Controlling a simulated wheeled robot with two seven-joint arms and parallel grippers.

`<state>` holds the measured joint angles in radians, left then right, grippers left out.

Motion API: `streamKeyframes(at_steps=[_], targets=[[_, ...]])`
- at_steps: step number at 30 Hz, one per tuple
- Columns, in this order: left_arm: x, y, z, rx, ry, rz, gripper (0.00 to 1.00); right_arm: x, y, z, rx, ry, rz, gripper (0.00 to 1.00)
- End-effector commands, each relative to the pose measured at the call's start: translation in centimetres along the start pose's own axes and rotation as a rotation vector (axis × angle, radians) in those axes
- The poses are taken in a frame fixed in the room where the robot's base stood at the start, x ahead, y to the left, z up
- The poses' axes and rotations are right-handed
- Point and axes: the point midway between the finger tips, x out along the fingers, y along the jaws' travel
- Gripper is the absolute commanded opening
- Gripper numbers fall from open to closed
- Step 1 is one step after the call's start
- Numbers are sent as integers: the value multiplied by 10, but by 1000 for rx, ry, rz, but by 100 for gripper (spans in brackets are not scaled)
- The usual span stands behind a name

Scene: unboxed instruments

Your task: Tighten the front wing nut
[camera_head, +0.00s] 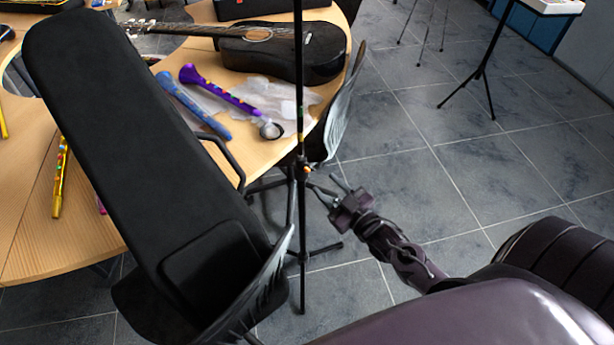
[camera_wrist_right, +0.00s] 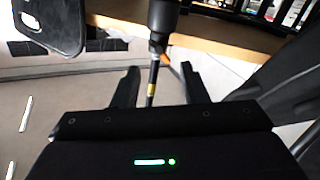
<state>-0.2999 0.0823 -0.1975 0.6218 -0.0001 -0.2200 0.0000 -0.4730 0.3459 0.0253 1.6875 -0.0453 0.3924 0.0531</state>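A thin black stand pole (camera_head: 301,95) rises upright beside the table edge. A small orange piece (camera_head: 306,170) on its clamp looks like the wing nut. In the right wrist view the orange wing nut (camera_wrist_right: 166,59) sticks out from the right side of the dark collar, with the thin pole below. My right gripper (camera_head: 326,188) is just right of and slightly below the wing nut. Its fingers (camera_wrist_right: 157,83) are open and apart, with the pole seen beyond the gap between them. I see no contact. My left gripper is not in view.
A long black case (camera_head: 130,140) leans across a chair at the left. The wooden table (camera_head: 25,235) holds a black guitar (camera_head: 280,55), a purple toy instrument (camera_head: 215,88) and a blue one (camera_head: 192,104). Chair backs flank the pole.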

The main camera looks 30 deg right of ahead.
Motion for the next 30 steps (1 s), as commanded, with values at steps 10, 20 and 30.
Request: streamKeyframes(at_steps=[10, 20, 30], targets=[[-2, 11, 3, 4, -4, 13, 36, 55, 0, 0, 3, -2, 0, 40], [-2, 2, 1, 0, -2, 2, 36, 66, -1, 1, 2, -4, 0, 40], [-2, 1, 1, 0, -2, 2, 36, 66, -1, 1, 2, -5, 0, 8]])
